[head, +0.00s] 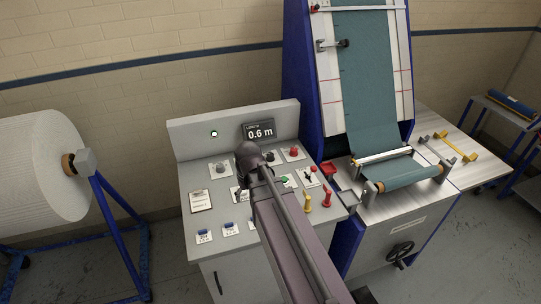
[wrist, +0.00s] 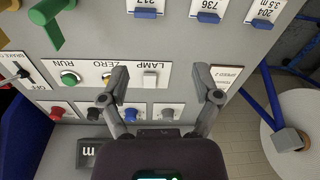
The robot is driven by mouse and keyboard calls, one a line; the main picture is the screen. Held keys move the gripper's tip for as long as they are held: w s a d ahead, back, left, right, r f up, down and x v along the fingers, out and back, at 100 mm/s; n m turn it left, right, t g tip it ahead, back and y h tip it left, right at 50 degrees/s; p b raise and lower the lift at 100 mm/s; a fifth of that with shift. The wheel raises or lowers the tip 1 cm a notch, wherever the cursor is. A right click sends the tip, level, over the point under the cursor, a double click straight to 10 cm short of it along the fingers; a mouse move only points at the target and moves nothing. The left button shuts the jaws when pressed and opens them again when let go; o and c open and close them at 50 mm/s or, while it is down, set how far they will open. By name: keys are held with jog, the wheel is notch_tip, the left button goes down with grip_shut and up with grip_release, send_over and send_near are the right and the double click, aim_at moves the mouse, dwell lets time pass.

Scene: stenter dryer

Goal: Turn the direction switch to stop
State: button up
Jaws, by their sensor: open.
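The control panel (head: 200,226) slopes below my gripper (head: 248,158). In the wrist view my gripper (wrist: 160,88) is open and empty, its fingers spread on either side of the white LAMP switch (wrist: 150,78), apparently above the panel. In the head view my arm hides the panel's middle.
The RUN button (wrist: 70,78) and a large green lever (wrist: 50,22) lie left in the wrist view. Yellow (head: 307,203) and red (head: 327,198) levers stand at the panel's right. The display (head: 259,132) reads 0.6 m. A fabric roll (head: 42,168) stands left.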

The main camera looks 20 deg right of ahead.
jog(key=w+d+n+t, duration=0.1)
jog(key=w+d+t, duration=0.1)
jog(key=w+d, duration=1.1)
jog(key=n+t, duration=0.1)
jog(key=t, duration=0.1)
send_near(271, 154)
jog(key=v, duration=0.4)
jog(key=shift+w+d+y, duration=0.1)
jog(key=shift+d+y, duration=0.2)
jog(key=shift+y, duration=0.1)
jog(key=shift+f, duration=0.15)
jog(key=b+x, duration=1.2)
jog(key=x, duration=0.1)
jog(key=shift+f, duration=0.25)
grip_shut()
